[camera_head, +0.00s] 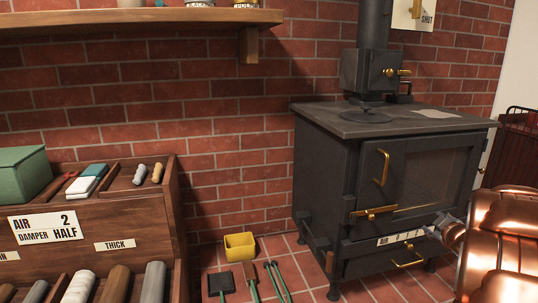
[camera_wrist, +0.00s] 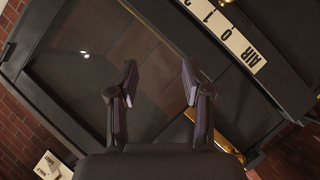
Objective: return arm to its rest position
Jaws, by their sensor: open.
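My gripper (camera_wrist: 157,85) is open and empty in the wrist view, with its two dark fingers apart. It is in front of the glass door of the black stove (camera_wrist: 110,60), and the view is tilted. The stove (camera_head: 325,165) also shows at the right in the head view. My copper-coloured arm (camera_head: 500,245) fills the right edge there, close to the stove's lower right front.
The stove's brass door handle (camera_head: 383,167) and lower drawer handle (camera_head: 407,263) stick out. A wooden rack (camera_head: 100,215) with several rolls stands left. A yellow bin (camera_head: 240,246) and tools (camera_head: 250,280) are on the tiled floor. A wire basket (camera_head: 512,150) stands behind my arm.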

